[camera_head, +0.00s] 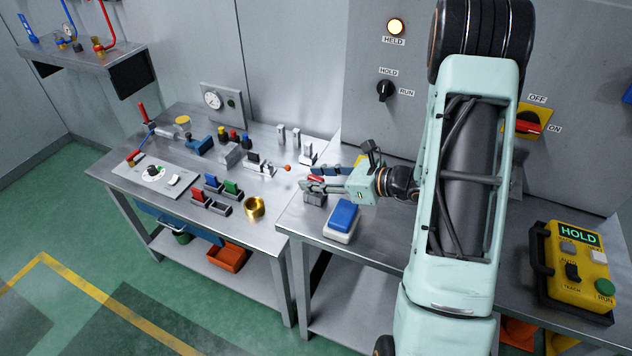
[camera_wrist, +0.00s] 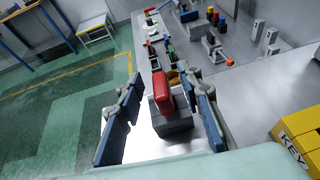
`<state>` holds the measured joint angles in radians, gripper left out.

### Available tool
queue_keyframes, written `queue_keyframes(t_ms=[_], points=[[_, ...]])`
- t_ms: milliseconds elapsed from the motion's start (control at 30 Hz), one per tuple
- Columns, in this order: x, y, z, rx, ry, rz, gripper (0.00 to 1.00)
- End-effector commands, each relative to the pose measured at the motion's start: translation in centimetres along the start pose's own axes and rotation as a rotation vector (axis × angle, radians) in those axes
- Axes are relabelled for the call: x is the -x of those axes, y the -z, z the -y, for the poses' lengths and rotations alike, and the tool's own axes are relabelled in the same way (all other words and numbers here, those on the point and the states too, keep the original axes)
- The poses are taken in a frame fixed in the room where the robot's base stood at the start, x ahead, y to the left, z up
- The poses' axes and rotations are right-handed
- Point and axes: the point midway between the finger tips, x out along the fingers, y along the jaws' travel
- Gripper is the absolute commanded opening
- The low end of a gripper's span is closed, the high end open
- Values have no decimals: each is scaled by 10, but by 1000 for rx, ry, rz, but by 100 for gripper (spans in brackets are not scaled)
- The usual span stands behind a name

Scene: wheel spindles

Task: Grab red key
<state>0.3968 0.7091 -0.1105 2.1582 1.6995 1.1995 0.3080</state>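My gripper (camera_wrist: 165,100) is open in the wrist view, with one blue-padded finger on each side of a red key (camera_wrist: 163,90). The red key stands upright in a grey block (camera_wrist: 173,124), and a gap shows between it and each finger. In the head view my gripper (camera_head: 316,179) reaches left over the bench, and the red key (camera_head: 314,179) shows as a small red patch by the fingers. The grey block (camera_head: 314,198) is partly hidden there by the gripper.
A blue-topped white block (camera_head: 342,221) stands close in front of my gripper. A brass ring (camera_head: 255,207) and several coloured pieces in grey holders lie to the left. A yellow box marked KEY (camera_wrist: 298,138) is at the right in the wrist view. A yellow HOLD panel (camera_head: 574,268) stands at right.

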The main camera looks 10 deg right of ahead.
Motion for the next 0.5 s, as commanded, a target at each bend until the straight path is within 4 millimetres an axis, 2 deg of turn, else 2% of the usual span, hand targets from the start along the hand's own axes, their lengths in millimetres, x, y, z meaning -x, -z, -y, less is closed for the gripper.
queue_keyframes(t_ms=[67, 367, 500], points=[[0, 0, 0, 0, 0, 0, 32], [0, 0, 0, 0, 0, 0, 0], [1, 0, 0, 0, 0, 0, 0]])
